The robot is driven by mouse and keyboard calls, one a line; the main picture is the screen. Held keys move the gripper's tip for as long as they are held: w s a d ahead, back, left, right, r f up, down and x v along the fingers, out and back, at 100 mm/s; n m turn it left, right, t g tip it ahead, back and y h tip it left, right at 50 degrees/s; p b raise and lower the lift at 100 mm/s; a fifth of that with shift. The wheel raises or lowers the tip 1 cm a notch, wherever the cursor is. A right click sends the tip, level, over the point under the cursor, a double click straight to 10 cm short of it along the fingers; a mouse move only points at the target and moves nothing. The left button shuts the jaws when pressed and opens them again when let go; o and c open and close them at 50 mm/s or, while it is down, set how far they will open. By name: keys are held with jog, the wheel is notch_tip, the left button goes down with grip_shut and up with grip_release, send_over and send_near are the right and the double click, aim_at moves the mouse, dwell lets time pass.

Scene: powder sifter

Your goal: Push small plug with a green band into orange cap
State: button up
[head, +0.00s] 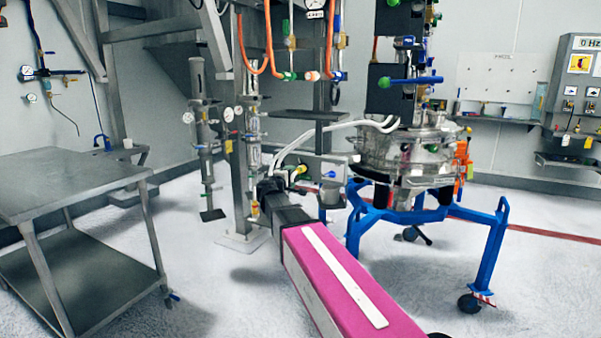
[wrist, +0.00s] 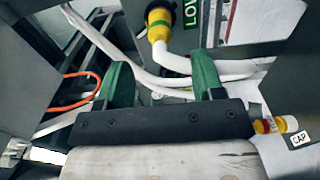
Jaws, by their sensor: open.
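A yellow plug (wrist: 159,24) with a green band shows at the top middle of the wrist view. A white hose runs from its lower end, and its upper end meets a dark round part. A small orange-yellow cap-like piece (wrist: 268,126) with a red band and a whitish end lies at the right, beside a "CAP" label. My gripper (wrist: 160,76) has two green fingers, spread apart with nothing gripped between them. The plug is beyond the fingertips, between them in the picture. In the head view, my gripper (head: 271,186) is small and dark at the sifter frame.
White hoses (wrist: 190,83) pass behind the fingers, close to them. An orange cable (wrist: 80,78) is at the left. In the head view, a steel vessel (head: 420,150) on a blue stand (head: 385,212) is right of my arm. A grey table (head: 70,185) stands left, with open floor between.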

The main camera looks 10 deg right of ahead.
aim_at(298, 172)
jog(key=shift+x, duration=4.5)
grip_shut()
jog(key=shift+s, duration=0.15)
jog(key=shift+v, duration=2.95)
